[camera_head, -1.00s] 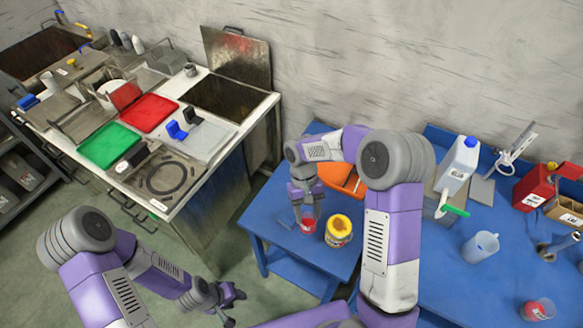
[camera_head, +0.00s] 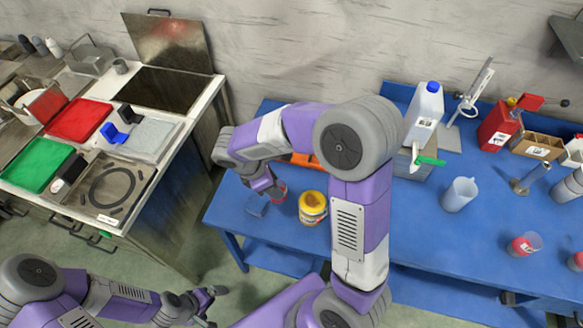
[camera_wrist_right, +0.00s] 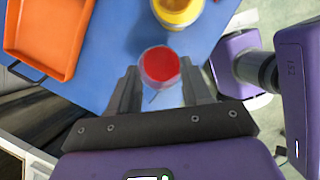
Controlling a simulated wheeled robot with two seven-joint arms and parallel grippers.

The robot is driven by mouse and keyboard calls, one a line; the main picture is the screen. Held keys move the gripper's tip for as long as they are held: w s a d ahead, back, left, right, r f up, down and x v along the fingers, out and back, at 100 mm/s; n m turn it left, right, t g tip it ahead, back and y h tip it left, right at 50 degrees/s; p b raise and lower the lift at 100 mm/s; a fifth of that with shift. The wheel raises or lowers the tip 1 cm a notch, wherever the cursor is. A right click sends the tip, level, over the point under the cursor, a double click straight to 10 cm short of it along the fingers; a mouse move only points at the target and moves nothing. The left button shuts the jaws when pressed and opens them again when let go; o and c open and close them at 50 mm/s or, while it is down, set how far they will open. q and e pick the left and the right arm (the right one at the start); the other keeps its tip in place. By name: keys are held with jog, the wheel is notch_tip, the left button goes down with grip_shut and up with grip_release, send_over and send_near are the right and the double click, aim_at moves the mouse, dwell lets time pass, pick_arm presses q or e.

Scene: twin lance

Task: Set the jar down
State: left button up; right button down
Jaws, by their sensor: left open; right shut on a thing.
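A small clear jar with red contents (camera_wrist_right: 160,66) sits between the fingertips of my right gripper (camera_wrist_right: 160,82) in the right wrist view. The gripper is shut on it. In the head view the jar (camera_head: 280,193) is partly hidden by my right gripper (camera_head: 266,190), at the left end of the blue table (camera_head: 232,212). I cannot tell whether its base touches the tabletop. My left gripper (camera_head: 206,301) is open and empty at the lower left, over the floor and away from the table.
A yellow tub (camera_head: 312,208) stands close to the right of the jar. An orange tray (camera_wrist_right: 40,38) lies behind. A white jug (camera_head: 425,115), a clear beaker (camera_head: 459,194) and a red-filled cup (camera_head: 525,244) stand farther right.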

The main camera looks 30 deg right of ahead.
aim_at(279, 203)
jog(key=n, duration=0.2)
jog(key=n+t+b, duration=0.1)
jog(key=n, duration=0.1)
jog(key=s+n+t+b, duration=0.1)
jog(key=shift+d+f+n, duration=0.25)
jog(key=shift+d+n, duration=0.15)
jog(key=shift+f+b, duration=0.15)
jog(key=shift+b, duration=0.15)
notch_tip(279, 203, down, 10)
jog(key=b, duration=0.4)
jog(key=shift+b, duration=0.35)
jog(key=shift+c, duration=2.4)
grip_release()
